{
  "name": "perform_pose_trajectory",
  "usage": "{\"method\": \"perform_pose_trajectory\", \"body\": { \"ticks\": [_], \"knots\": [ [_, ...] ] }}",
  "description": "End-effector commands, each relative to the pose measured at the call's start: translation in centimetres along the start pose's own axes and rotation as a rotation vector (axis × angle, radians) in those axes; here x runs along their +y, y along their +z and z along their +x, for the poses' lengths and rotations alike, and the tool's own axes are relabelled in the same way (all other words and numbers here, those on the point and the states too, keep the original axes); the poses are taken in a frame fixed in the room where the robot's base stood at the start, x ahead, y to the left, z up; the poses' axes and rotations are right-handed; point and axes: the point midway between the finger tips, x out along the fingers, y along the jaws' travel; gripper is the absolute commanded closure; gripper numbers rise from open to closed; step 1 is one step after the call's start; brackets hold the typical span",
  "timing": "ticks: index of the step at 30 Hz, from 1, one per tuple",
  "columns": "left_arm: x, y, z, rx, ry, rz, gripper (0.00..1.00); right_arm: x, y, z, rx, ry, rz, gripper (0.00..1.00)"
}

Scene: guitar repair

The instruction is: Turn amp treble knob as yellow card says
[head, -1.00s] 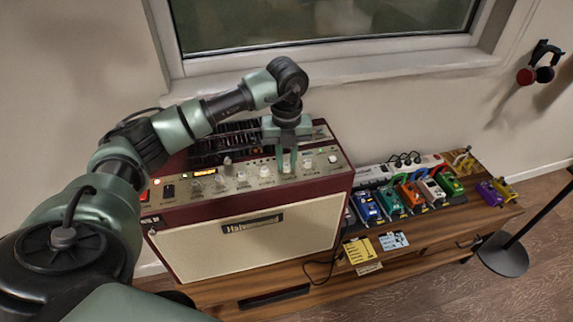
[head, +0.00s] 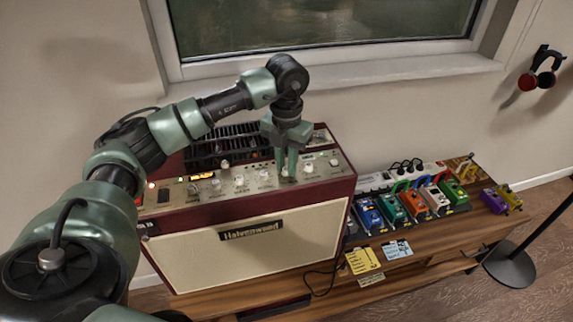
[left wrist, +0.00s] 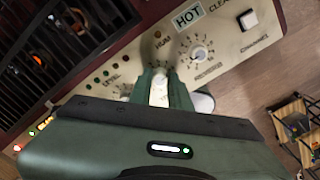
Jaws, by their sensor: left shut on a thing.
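The dark red amp (head: 260,238) stands on a wooden bench, its control panel facing up with a row of pale knobs. My left gripper (head: 288,172) points down onto the panel right of its middle. In the left wrist view the fingers (left wrist: 160,92) are closed around a pale knob (left wrist: 159,88), mostly hidden between them. The label of this knob is not readable. A neighbouring knob (left wrist: 199,53) is free to its right. The yellow card (head: 362,260) lies at the bench's front edge, its writing too small to read. My right gripper is out of view.
A blue card (head: 397,250) lies beside the yellow one, with a paler card (head: 371,279) in front. Several coloured pedals, such as a blue one (head: 368,215), stand right of the amp. A window is behind. A dark stand (head: 511,265) is on the floor at right.

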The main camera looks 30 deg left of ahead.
Motion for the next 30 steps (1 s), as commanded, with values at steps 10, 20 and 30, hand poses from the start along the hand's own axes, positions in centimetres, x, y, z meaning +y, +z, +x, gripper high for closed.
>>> {"method": "perform_pose_trajectory", "body": {
  "ticks": [10, 20, 30],
  "knots": [
    [0.0, 0.1, -0.2, -0.002, 0.0, 0.007, 1.0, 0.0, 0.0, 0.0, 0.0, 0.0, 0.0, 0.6],
    [0.0, 0.0, -0.1, -0.002, 0.0, 0.006, 0.6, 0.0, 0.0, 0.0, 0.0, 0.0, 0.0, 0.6],
    [0.0, 0.1, -1.8, -0.006, 0.0, 0.007, 0.6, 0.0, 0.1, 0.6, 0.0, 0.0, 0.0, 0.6]
  ]
}}
